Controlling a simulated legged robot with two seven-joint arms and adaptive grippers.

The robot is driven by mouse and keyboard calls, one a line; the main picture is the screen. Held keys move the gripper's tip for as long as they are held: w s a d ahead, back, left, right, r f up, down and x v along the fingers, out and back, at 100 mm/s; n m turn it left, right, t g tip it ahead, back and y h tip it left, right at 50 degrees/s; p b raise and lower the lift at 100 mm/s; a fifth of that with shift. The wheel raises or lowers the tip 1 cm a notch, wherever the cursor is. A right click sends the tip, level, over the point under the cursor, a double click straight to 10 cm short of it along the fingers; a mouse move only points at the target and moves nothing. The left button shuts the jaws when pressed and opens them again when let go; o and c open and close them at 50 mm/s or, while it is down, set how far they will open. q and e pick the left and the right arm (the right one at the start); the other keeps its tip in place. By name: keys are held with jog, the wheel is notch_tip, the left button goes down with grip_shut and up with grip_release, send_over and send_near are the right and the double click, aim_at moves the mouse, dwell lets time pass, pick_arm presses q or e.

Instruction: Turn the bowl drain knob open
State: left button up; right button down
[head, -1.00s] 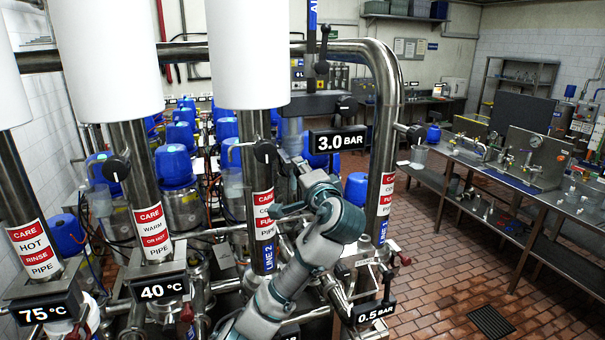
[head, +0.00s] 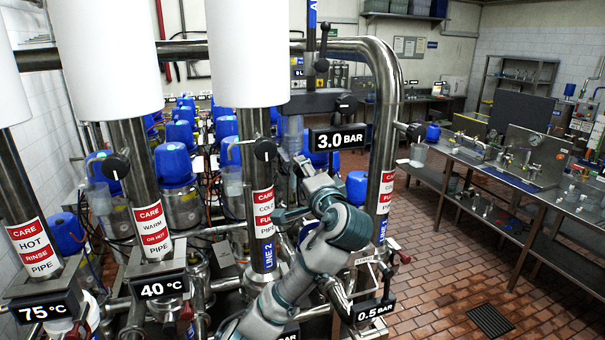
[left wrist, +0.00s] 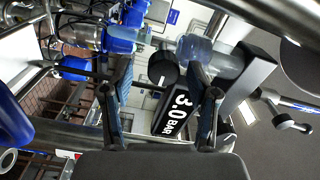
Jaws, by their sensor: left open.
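My left gripper (head: 294,168) is up among the pipes in the head view, left of the 3.0 BAR display (head: 338,139), and its tips are hard to make out there. In the left wrist view my left gripper (left wrist: 158,60) is open, with its two fingers apart. A round black knob (left wrist: 163,68) shows between the fingers, beside the 3.0 BAR display (left wrist: 177,112). A translucent bluish bowl (left wrist: 195,49) is behind the right finger. I cannot tell which part is the drain knob, or whether a finger touches anything. My right gripper is not in view.
The cold pipe (head: 263,205) stands close left of my arm, and a thick bent pipe (head: 385,130) stands to its right. A 0.5 BAR display (head: 375,312) is low beside my forearm. The tiled floor (head: 430,260) at right is open, before a workbench (head: 540,190).

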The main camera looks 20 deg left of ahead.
pick_arm(q)
jog(key=v, duration=0.9)
jog(key=shift+s+d, duration=0.2)
jog(key=shift+d, duration=0.15)
jog(key=shift+a+f, duration=0.1)
jog(key=shift+f, duration=0.05)
